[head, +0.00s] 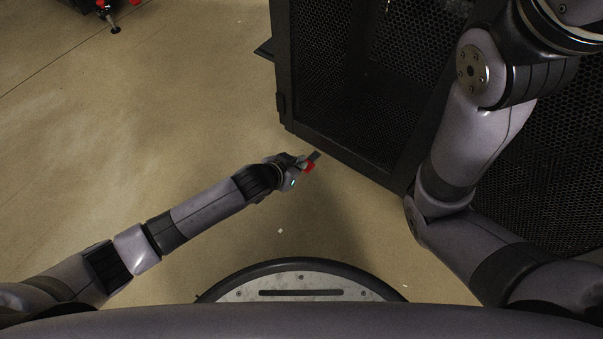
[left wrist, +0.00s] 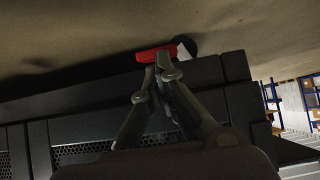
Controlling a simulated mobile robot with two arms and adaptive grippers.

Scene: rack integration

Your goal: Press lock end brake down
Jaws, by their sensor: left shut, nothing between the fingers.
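The red brake lever (head: 309,167) is at the bottom corner of the black mesh rack (head: 352,158), low over the floor. In the left wrist view the red lever (left wrist: 150,54) lies beside a black and white caster (left wrist: 187,47) under the rack's lower frame (left wrist: 90,103). My left gripper (head: 313,157) is at the lever in the head view. In the left wrist view its closed fingertips (left wrist: 168,73) overlap the lever's edge, with nothing held between them. Whether they touch it is unclear. My right arm crosses in front of the rack; its gripper is out of view.
The beige floor (head: 130,130) is open to the left of the rack. Another dark unit with red parts (head: 103,4) and a black foot (head: 115,30) stands at the far top left. Blue shelving (left wrist: 270,95) shows at the right of the left wrist view.

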